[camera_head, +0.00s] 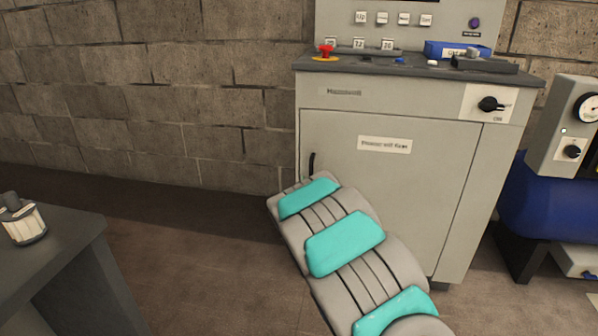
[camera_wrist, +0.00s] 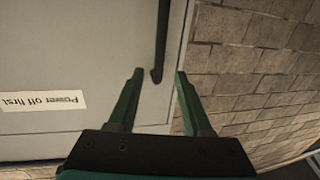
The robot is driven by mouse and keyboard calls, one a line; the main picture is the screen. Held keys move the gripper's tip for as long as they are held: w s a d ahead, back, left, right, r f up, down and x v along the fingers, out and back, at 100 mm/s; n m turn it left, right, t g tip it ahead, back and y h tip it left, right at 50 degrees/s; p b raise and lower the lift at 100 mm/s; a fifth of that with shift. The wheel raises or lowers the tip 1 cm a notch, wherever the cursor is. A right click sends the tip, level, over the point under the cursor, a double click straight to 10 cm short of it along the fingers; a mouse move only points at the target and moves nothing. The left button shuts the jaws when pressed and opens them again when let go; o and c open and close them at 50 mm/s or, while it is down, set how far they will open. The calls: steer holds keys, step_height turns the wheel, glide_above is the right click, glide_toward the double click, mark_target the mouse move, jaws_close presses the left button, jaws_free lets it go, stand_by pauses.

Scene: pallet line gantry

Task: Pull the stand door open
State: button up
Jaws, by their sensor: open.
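The stand (camera_head: 312,135) is a grey cabinet against the block wall. Its door (camera_head: 400,200) looks shut and carries a white label, which reads "Power off first" upside down in the wrist view (camera_wrist: 40,103). A dark vertical handle (camera_head: 312,162) sits at the door's left edge. In the wrist view the handle (camera_wrist: 161,40) hangs from the top, with its end just beyond and between the two green fingers. My gripper (camera_wrist: 158,72) is open and empty, and I see no contact with the handle. In the head view my arm hides the gripper and the door's lower left.
A red emergency button (camera_head: 325,52), a blue box (camera_head: 457,50) and small parts lie on the stand's top. A dark table (camera_head: 50,255) with a jar stands at lower left. A blue tank (camera_head: 540,205) is at right. Floor left of the stand is clear.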

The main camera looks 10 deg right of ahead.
mark_target(311, 172)
steer(key=shift+w+d+f+p, duration=0.1)
steer(key=shift+w+d+p, duration=0.15)
steer(key=shift+w, duration=1.5)
steer(key=shift+w+d+p, duration=0.15)
steer(key=shift+w+d, duration=0.1)
steer(key=shift+w, duration=1.5)
jaws_close()
